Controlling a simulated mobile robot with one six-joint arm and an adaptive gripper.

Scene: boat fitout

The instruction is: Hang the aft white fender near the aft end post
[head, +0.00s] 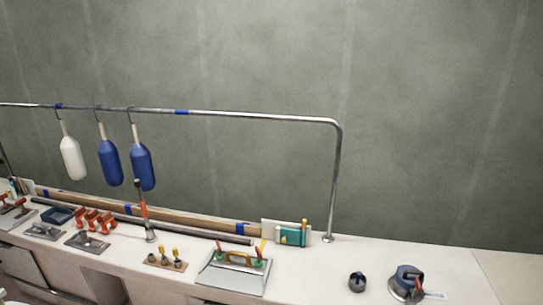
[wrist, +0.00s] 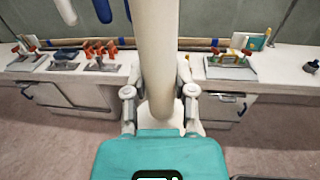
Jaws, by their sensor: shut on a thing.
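My gripper (wrist: 160,105) shows in the wrist view, its two fingers closed on either side of a thick cream-white cylinder, which I take to be the aft white fender (wrist: 157,50). The gripper is not in the head view. There, a steel rail (head: 260,117) bends down at the right into an end post (head: 335,190) standing on the white ledge. Another white fender (head: 73,158) and two blue fenders (head: 110,162) (head: 142,167) hang by hooks from the rail's left part.
The rail between the right blue fender and the end post is free, with a blue tape band (head: 182,112) on it. Below, the ledge (head: 325,285) carries a toolbox-like tray (head: 232,278), clamps, a teal box (head: 291,236) and winches (head: 408,282).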

